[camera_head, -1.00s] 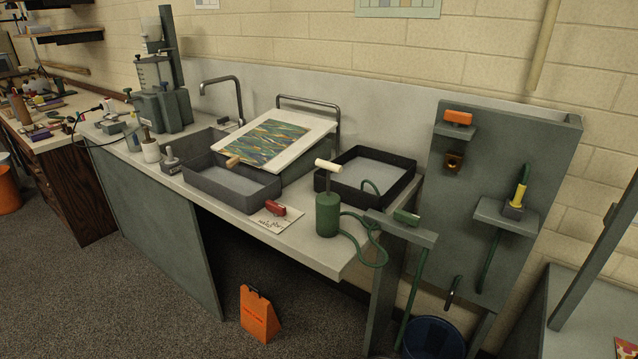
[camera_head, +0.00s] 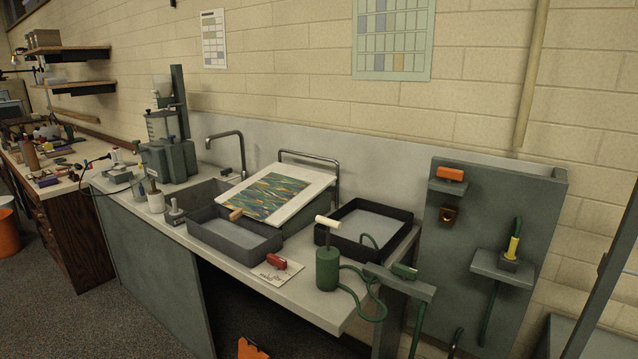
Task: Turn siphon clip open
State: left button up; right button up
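A green hose (camera_head: 417,328) hangs below the bracket. Whether the clip is open or shut is too small to tell. A green pump canister (camera_head: 327,268) with a pale T-handle stands to its left on the bench, and a looped green hose (camera_head: 377,306) runs from it toward the bracket. Neither of my grippers is in view.
A dark tray (camera_head: 363,230) lies behind the canister, another tray (camera_head: 273,246) to its left. A red clip (camera_head: 275,261) lies on a card. A grey panel (camera_head: 535,210) at right carries a yellow-collared hose fitting (camera_head: 512,248) and an orange block (camera_head: 450,174).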

aim_at(405, 271)
jog(key=z, duration=0.6)
jog(key=j+z, duration=0.15)
jog(key=z, duration=0.25)
jog(key=i+j+z, duration=0.1)
jog(key=z, duration=0.35)
jog(key=j+z, duration=0.25)
jog(key=z, duration=0.15)
jog(key=k+j+z, duration=0.1)
jog(key=j+z, duration=0.25)
jog(key=k+j+z, duration=0.15)
jog(key=j+z, duration=0.15)
jog(key=j, duration=0.15)
jog(key=k+j, duration=0.1)
jog(key=j, duration=0.2)
jog(key=k+j+z, duration=0.15)
jog(key=j, duration=0.15)
jog(key=k+j, duration=0.1)
jog(key=j, duration=0.2)
jog(key=z, duration=0.05)
